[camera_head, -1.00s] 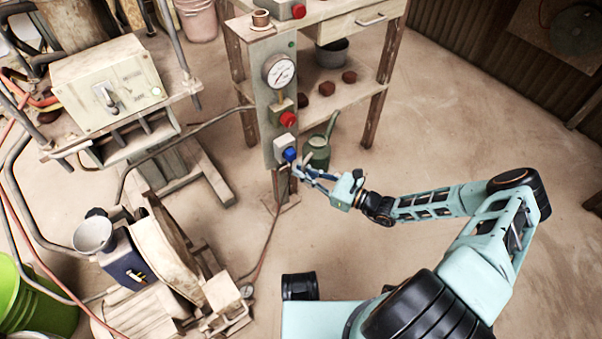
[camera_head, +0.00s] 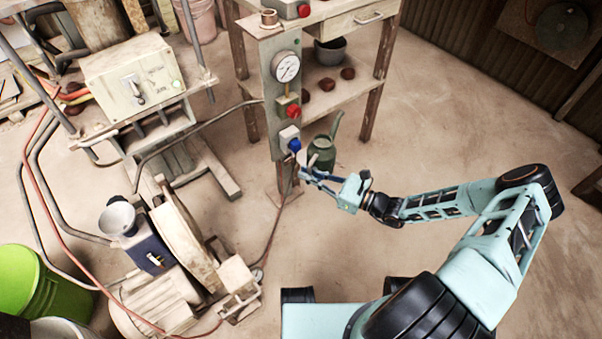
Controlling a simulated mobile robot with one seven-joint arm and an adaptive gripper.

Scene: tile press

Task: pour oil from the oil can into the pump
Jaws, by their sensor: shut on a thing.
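The green oil can (camera_head: 321,153) is upright in front of the wooden stand, with its long spout pointing up and to the right. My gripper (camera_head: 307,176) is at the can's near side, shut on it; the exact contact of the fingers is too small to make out. The pump (camera_head: 150,255) is a dark blue block on the floor at the lower left. A pale funnel (camera_head: 117,219) sits on top of it, open side up, well to the left of my gripper.
A control panel (camera_head: 288,100) with gauge, red button and blue knob stands close behind my gripper. The workbench (camera_head: 372,125) is behind the can. A green bucket (camera_head: 35,285) is lower left. Floor to the right is clear.

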